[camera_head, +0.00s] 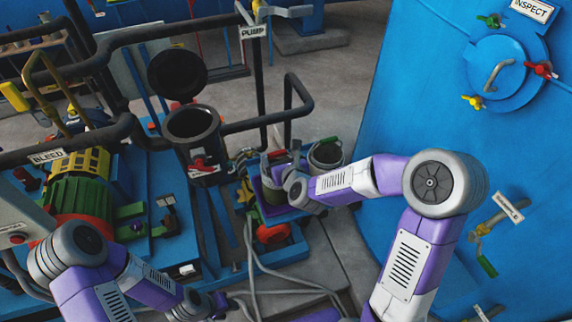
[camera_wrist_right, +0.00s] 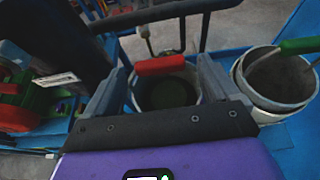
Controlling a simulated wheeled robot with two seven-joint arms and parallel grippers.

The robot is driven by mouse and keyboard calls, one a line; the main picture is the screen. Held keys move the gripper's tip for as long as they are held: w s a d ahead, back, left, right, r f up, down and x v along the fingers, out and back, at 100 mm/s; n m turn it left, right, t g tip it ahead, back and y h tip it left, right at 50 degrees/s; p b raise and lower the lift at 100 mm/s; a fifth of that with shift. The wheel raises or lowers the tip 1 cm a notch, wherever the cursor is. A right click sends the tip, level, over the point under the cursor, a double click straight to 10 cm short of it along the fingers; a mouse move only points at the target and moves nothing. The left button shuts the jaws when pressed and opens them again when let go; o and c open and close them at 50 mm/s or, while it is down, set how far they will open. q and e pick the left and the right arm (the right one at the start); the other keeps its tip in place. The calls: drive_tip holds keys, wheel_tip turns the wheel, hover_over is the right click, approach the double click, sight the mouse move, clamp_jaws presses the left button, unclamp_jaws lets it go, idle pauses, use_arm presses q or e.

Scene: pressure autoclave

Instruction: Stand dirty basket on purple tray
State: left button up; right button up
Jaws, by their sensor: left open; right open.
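A pail-like basket with a red handle (camera_wrist_right: 160,65) and a dark greenish inside stands between the spread fingers of my right gripper (camera_wrist_right: 165,80). In the head view this basket (camera_head: 273,192) appears on the purple tray (camera_head: 260,207), partly hidden by my right gripper (camera_head: 279,163). I cannot tell whether its base is flat on the tray. A second, pale basket with a green handle (camera_wrist_right: 275,80) stands just right of it, and also shows in the head view (camera_head: 326,155). I cannot tell which one is dirty. My left gripper (camera_head: 219,305) is open and empty, low in the head view.
The open autoclave vessel (camera_head: 192,125), with its dark lid (camera_head: 177,75) raised, stands left of the baskets. Dark pipes (camera_head: 250,122) run behind them. A large blue tank (camera_head: 450,110) fills the right. Hoses (camera_head: 262,270) lie in front.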

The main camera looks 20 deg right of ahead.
drive_tip(key=b+v, duration=0.6)
drive_tip(key=v, duration=0.6)
idle(0.6)
